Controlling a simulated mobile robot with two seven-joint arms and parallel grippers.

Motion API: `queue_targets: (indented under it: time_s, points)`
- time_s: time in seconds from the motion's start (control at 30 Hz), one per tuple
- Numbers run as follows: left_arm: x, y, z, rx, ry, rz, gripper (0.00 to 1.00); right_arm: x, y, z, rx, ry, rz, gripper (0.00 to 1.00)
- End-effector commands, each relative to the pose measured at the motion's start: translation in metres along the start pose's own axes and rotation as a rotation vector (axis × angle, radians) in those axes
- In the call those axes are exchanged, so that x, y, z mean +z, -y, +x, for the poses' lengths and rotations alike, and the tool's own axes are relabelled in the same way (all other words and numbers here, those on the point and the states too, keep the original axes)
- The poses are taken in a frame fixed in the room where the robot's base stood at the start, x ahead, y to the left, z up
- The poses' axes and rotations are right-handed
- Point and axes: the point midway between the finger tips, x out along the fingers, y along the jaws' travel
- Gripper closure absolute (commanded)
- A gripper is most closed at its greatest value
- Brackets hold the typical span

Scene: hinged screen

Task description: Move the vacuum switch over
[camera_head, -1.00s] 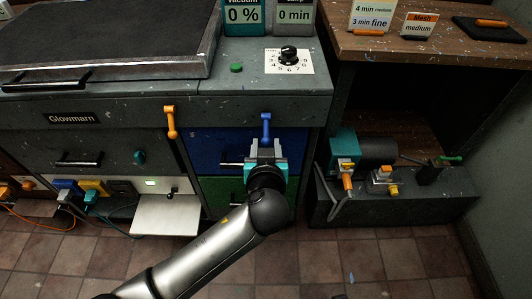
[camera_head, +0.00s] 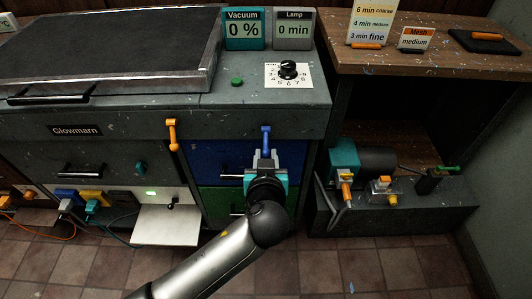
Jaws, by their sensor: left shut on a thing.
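The vacuum display (camera_head: 244,29) stands on the bench top and reads 0 %. A blue lever (camera_head: 266,139) hangs from the bench's front edge, above the blue drawer. An orange lever (camera_head: 172,134) hangs to its left. My left gripper (camera_head: 264,158) comes up from below and is shut on the blue lever's lower end, which its fingers partly hide. No label shows which lever or switch is the vacuum one. At the lower right is a teal motor unit (camera_head: 344,156) with a small orange-capped switch (camera_head: 380,184) beside it. My right gripper is not in view.
The lamp display (camera_head: 294,29) reads 0 min, behind a numbered dial (camera_head: 288,71) and green button (camera_head: 237,82). Drawer handles jut out near my gripper. A white shelf (camera_head: 165,224) sticks out at the lower left.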

Motion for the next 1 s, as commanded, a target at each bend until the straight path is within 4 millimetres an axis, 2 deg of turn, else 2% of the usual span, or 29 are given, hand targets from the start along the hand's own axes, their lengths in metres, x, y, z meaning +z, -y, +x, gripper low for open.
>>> queue_targets:
  time_s: [0.3,0.6,1.0]
  points:
    - [-0.005,0.000,-0.001,0.001,-0.011,-0.001,1.00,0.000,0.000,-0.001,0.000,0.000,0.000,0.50]
    - [-0.019,-0.001,-0.011,0.002,-0.013,-0.002,1.00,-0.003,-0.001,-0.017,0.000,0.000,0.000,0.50]
    - [-0.020,0.000,-0.012,0.001,-0.013,-0.001,1.00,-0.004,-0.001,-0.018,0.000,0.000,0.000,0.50]
